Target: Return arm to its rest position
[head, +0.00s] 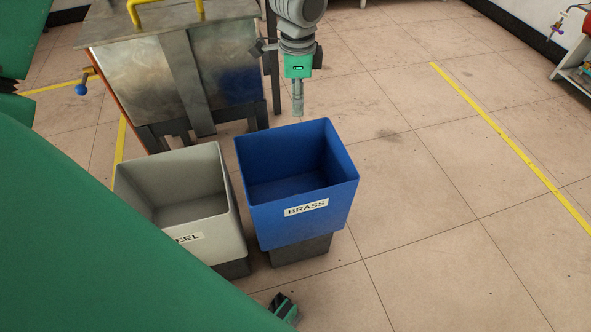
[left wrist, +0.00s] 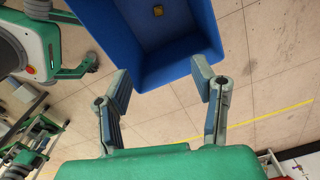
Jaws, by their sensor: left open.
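My left gripper (head: 298,108) hangs pointing down near the far rim of the blue bin labelled BRASS (head: 333,215) in the head view. Its fingers are seen edge-on there. In the left wrist view, the left gripper (left wrist: 161,83) is open, with two grey-green fingers spread apart and nothing between them. The blue bin (left wrist: 170,65) lies beyond the fingertips in that view. A small brass-coloured piece (left wrist: 157,11) lies on the bin's floor. The bin's inside floor is partly hidden in the head view. My right gripper is not seen.
A grey bin (head: 218,218) with a partly hidden label stands left of the blue bin. The tiled floor to the right is clear, crossed by a yellow line (head: 500,136).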

